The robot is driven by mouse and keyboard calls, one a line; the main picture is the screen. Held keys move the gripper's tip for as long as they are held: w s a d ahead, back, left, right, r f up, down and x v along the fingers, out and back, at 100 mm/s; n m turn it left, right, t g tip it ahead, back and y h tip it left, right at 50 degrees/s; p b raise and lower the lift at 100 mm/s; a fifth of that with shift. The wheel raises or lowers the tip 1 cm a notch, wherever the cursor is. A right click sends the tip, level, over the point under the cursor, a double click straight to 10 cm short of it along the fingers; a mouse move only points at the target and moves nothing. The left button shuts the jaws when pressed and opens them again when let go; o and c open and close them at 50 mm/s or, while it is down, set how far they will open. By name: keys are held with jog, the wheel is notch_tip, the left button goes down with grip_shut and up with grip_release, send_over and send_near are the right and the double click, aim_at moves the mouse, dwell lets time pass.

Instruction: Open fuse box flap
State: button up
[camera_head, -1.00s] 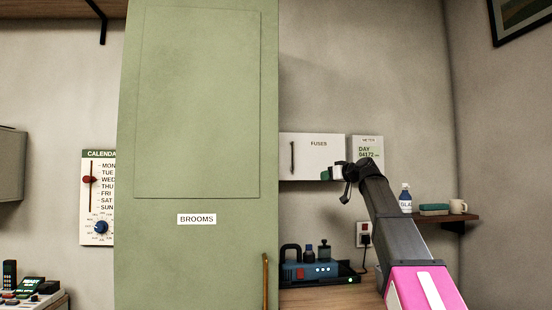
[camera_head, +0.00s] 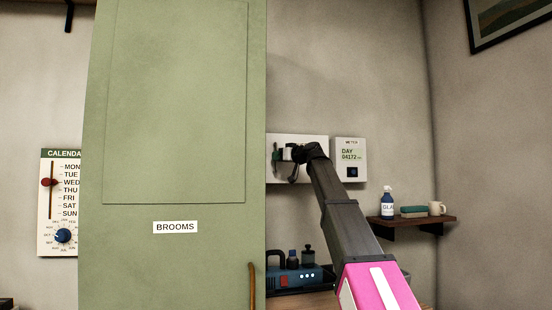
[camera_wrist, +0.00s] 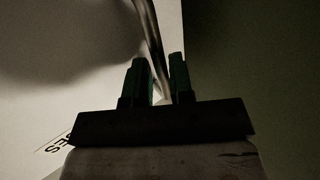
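The white fuse box (camera_head: 312,174) hangs on the wall just right of the green cabinet, its flap shut as far as I can see. My gripper (camera_head: 286,153) is in front of the flap and hides most of it, including the label. In the wrist view the handle (camera_wrist: 152,35) runs between the two green fingertips of my gripper (camera_wrist: 160,75). The fingers stand apart, with a light gap beside the handle; I see no firm grip. Part of the label shows at the lower left.
The tall green brooms cabinet (camera_head: 175,110) stands close on the left of the fuse box. A meter (camera_head: 348,160) is directly right of it. A shelf (camera_head: 415,222) with a bottle, sponge and mug is further right. A blue device (camera_head: 297,278) stands below.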

jog(key=shift+x, duration=0.8)
jog(key=shift+c, duration=0.3)
grip_shut()
jog(key=shift+s, duration=0.1)
